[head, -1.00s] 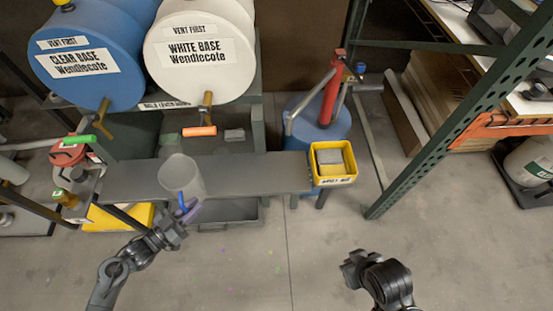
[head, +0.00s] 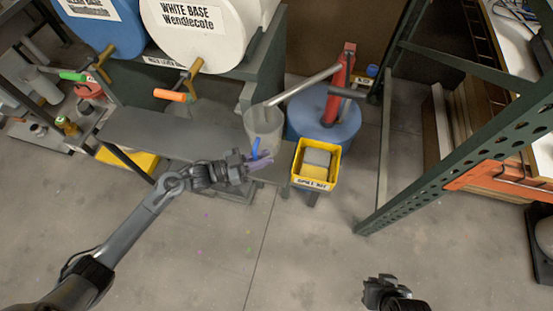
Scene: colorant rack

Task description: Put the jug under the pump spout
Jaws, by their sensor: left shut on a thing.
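The translucent grey jug (head: 263,130) is upright at the right end of the grey bench (head: 165,138). My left gripper (head: 256,161) is shut on its handle side, by a blue part. The red pump (head: 338,88) stands on a blue drum (head: 325,122). Its grey spout (head: 302,85) slants down to the left, and its end overlaps the jug's mouth in the picture. I cannot tell whether the jug rests on the bench or is held just above it. My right gripper (head: 383,290) is low at the right, away from everything; its fingers are unclear.
A yellow spill kit bin (head: 315,165) stands just right of the jug. The white base drum (head: 200,35), with an orange-handled tap (head: 172,95), and a blue drum (head: 105,30) lie above the bench. A green rack post (head: 455,150) rises at right. The front floor is clear.

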